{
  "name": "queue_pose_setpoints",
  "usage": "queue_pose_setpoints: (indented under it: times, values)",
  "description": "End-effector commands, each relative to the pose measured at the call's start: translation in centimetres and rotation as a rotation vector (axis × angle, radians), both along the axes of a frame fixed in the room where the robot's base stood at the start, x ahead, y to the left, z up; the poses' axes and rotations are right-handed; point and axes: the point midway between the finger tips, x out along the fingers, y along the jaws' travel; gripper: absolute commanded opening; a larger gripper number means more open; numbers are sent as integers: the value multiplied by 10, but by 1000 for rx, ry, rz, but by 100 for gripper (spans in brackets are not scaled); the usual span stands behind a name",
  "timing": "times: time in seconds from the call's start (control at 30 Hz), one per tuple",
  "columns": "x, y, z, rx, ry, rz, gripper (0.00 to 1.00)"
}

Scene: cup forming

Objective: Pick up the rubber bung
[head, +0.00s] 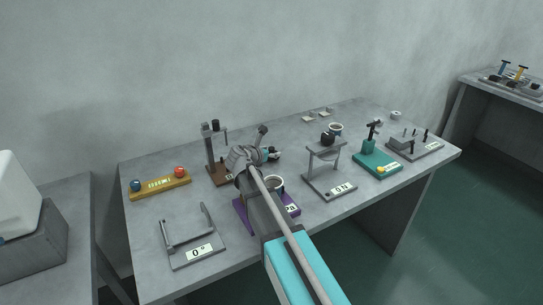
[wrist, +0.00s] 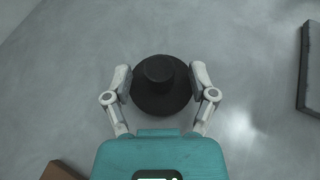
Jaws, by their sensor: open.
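The rubber bung (wrist: 161,98) is a round black piece with a raised knob on a wide base. In the wrist view it sits on the grey bench top, centred ahead of my gripper. My gripper (wrist: 160,80) is open, with one finger on each side of the bung. The fingers look close to its sides, but I cannot tell whether they touch. In the head view my gripper (head: 272,154) is over the back middle of the bench, and the bung cannot be made out clearly there.
The grey bench (head: 150,235) carries a brown stand (head: 218,172) left of my gripper, a yellow block (head: 160,185), a purple base (head: 241,212) under my arm, a grey stand (head: 328,185) and a green base (head: 377,164) to the right. In the wrist view, a dark block edge (wrist: 308,70) is at right.

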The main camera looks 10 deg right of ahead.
Motion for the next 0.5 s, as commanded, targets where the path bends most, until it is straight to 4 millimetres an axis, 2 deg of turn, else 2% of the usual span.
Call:
queue_pose_setpoints:
  times: [0.07, 0.4, 0.47, 0.5]
  values:
    - [0, -1, 0, 0, 0, -1, 73]
    - [0, 0, 0, 0, 0, -1, 12]
    - [0, 0, 0, 0, 0, -1, 1]
    - [0, 0, 0, 0, 0, -1, 0]
